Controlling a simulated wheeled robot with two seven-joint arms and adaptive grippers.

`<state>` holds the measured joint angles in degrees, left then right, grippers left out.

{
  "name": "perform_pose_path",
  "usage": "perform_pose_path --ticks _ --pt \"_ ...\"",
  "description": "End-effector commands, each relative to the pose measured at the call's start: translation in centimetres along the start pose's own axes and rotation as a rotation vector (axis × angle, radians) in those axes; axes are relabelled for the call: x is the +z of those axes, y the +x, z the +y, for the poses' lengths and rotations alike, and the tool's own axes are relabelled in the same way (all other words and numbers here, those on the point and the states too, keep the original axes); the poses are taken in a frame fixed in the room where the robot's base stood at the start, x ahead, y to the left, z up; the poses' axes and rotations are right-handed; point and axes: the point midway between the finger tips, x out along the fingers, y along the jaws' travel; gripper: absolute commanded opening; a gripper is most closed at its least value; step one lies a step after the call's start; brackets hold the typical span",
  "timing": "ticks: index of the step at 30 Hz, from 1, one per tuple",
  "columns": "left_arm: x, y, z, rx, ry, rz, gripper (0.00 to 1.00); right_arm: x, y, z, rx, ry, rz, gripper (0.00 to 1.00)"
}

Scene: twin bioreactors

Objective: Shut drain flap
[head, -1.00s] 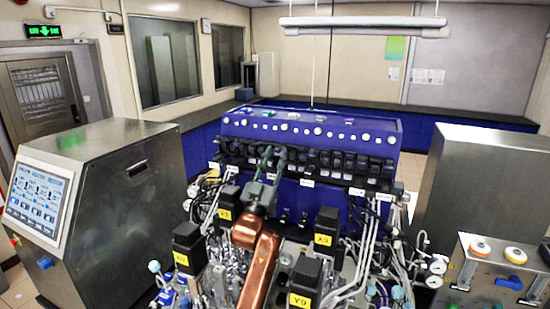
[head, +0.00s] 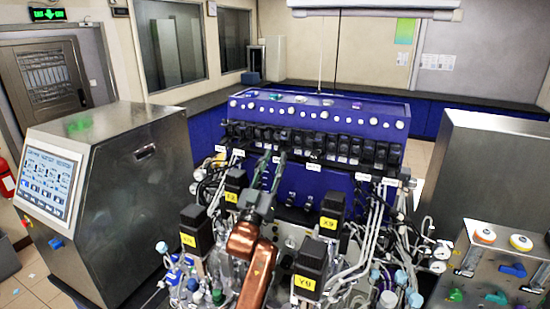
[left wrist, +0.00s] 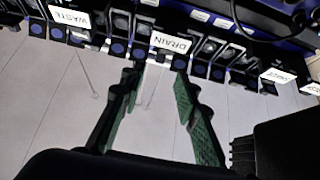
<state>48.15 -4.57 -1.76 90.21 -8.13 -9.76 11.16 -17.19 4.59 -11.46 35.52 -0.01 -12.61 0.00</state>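The white DRAIN label (left wrist: 170,42) shows in the left wrist view, on a row of dark flaps with blue round spots. It lies just beyond my left gripper's fingers, roughly in line with the gap between them. The flap by this label is partly covered, and I cannot tell its exact position. My left gripper (left wrist: 160,88) is open, with its two green-padded fingers apart and nothing between them. In the head view the left gripper (head: 273,158) points at the black flap row (head: 310,146) on the blue bioreactor housing (head: 320,112). My right gripper is not in view.
A WASTE label (left wrist: 70,17) marks another spot along the row. Black motor blocks (head: 195,228) with yellow tags, tubing and cables (head: 375,225) crowd both sides of my left arm. A steel cabinet with a screen (head: 50,180) stands left, a valve panel (head: 490,270) right.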

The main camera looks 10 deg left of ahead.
Motion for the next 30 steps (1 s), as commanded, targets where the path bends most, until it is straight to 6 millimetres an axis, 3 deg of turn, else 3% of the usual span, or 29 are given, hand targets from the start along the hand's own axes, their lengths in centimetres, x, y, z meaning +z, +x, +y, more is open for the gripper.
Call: perform_pose_path --ticks 8,15,21,30 --pt "-0.8 0.9 -0.2 -0.008 0.000 -0.036 0.29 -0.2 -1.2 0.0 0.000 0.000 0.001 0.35" --pt "-3.4 4.1 -0.9 -0.037 -0.005 -0.256 0.29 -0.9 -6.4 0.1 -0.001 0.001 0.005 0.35" --pt "-5.0 5.0 -0.5 -0.024 -0.004 -0.482 0.29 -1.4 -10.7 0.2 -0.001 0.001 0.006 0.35" --pt "-4.8 4.7 0.0 0.001 0.000 -0.624 0.29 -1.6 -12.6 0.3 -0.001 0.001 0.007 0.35"
